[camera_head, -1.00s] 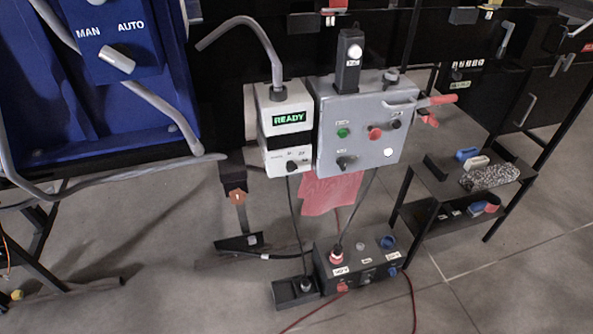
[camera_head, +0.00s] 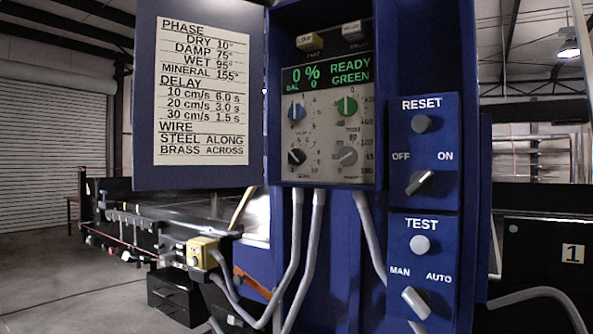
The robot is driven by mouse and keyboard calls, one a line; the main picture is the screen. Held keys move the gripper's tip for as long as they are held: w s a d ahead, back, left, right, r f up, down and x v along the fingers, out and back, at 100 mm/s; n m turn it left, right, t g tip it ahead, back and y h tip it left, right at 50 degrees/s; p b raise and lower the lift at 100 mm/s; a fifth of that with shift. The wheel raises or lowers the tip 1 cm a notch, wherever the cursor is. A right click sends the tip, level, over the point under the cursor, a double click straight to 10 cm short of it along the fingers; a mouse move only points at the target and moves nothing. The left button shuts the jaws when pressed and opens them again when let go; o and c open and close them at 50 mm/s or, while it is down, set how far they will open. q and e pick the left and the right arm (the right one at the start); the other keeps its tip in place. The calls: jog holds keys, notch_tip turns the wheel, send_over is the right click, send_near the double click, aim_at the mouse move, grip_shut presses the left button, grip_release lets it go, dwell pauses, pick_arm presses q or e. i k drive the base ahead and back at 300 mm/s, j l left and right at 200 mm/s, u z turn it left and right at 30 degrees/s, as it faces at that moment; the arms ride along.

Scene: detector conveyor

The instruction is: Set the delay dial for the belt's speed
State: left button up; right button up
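A blue detector cabinet (camera_head: 283,225) stands in the middle with its door (camera_head: 143,100) open to the left. A card (camera_head: 202,90) on the door gives delay by belt speed: 10 cm/s 6.0 s, 20 cm/s 3.0 s, 30 cm/s 1.5 s. The display (camera_head: 326,76) reads 0 %, BAL 0, READY GREEN. Neither of my grippers is in view.
On the right side are a RESET button (camera_head: 422,123), an OFF/ON switch (camera_head: 420,183), a TEST button (camera_head: 423,245) and a MAN/AUTO switch (camera_head: 416,302). Grey cables (camera_head: 295,265) hang below. A conveyor (camera_head: 150,225) with a yellow box (camera_head: 203,252) lies behind, left. Open floor shows at left.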

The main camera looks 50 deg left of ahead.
aim_at(296, 112)
jog(key=u, duration=1.9)
